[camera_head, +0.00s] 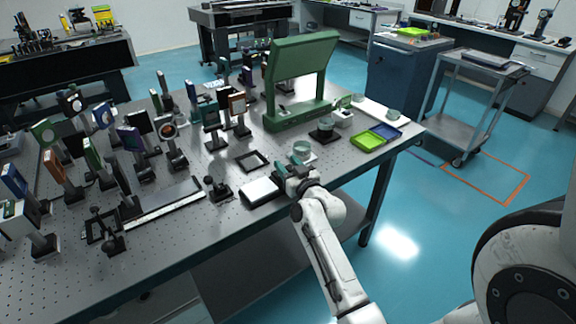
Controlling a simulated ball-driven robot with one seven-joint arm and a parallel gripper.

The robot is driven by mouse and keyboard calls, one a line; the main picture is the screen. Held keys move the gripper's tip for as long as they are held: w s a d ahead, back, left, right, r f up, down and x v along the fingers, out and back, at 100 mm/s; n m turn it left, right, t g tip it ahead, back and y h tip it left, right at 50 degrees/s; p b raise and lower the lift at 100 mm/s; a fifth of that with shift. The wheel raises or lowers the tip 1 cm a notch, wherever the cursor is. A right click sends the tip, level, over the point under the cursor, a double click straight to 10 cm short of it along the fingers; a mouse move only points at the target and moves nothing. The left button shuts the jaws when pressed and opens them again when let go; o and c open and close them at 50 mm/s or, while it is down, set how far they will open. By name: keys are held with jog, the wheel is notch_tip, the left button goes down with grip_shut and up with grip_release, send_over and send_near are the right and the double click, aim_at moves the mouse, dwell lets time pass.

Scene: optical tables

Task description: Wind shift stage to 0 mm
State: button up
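My gripper (293,170) is at the front edge of the optical table (235,230), low over the tabletop. Its teal fingers are small and partly hidden by my wrist, so I cannot tell if they are open or shut. It is just right of a white-topped flat block (260,191). A small black device with a knob (217,188) stands left of that block. A long rail with a pale scale strip (165,205) lies further left. I cannot tell for sure which of these is the shift stage, and no mm reading is legible.
A pale glass-like round piece (303,147) stands just behind my gripper. A large green frame (298,80) is further back. Green and blue trays (368,141) lie at right. Several upright optics mounts (130,140) crowd the left. A grey cart (470,105) stands beyond open floor.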

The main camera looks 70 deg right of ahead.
jog(key=c, duration=0.7)
jog(key=shift+f+b, duration=0.15)
jog(key=shift+b, duration=0.25)
jog(key=shift+w+d+f+y+b, duration=0.1)
jog(key=shift+y+b, duration=0.2)
jog(key=shift+b, duration=0.9)
jog(key=n+t+y+b, duration=0.1)
jog(key=b, duration=0.7)
jog(key=shift+n+t+y+b, duration=0.3)
jog(key=shift+n+y+b, duration=0.05)
jog(key=shift+n+y, duration=0.05)
jog(key=shift+n+t+y+b, duration=0.35)
jog(key=shift+y+b, duration=0.25)
jog(key=shift+b, duration=0.3)
jog(key=shift+a+r+n+b, duration=0.2)
jog(key=shift+n+b, duration=0.1)
jog(key=shift+n, duration=0.05)
jog(key=o, duration=1)
jog(key=shift+a+y, duration=0.1)
jog(key=shift+y, duration=0.3)
jog(key=shift+c, duration=0.2)
